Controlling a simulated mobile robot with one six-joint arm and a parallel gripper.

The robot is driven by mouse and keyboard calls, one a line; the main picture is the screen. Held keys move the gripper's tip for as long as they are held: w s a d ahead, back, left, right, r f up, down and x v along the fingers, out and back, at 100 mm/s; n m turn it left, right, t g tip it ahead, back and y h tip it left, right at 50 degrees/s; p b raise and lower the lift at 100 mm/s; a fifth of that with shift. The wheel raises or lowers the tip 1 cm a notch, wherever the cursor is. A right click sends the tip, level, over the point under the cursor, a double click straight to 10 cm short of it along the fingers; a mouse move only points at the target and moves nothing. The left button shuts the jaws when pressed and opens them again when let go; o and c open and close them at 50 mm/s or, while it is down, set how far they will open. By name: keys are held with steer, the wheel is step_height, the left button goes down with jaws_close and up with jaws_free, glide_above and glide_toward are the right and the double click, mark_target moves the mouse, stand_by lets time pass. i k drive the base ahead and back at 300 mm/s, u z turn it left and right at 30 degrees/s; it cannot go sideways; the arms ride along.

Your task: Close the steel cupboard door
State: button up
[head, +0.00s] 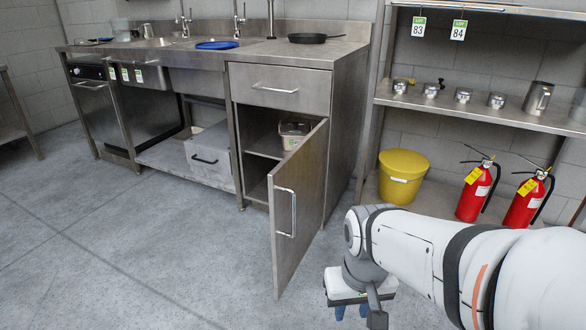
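The steel cupboard door (297,206) stands wide open, swung out toward me from the right side of the cupboard (343,130).
A closed drawer (278,88) is above the door opening. A frying pan (310,38) and a blue plate (217,45) are on the counter. A yellow bucket (402,176) and two red fire extinguishers (474,192) stand at right under a shelf. The floor left of the door is clear.

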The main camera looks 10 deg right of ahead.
mark_target(295, 184)
steer(key=i, duration=1)
steer(key=z, duration=0.05)
steer(key=k, duration=1.25)
steer(key=u, duration=0.45)
steer(key=i, duration=0.8)
steer(key=z, duration=0.25)
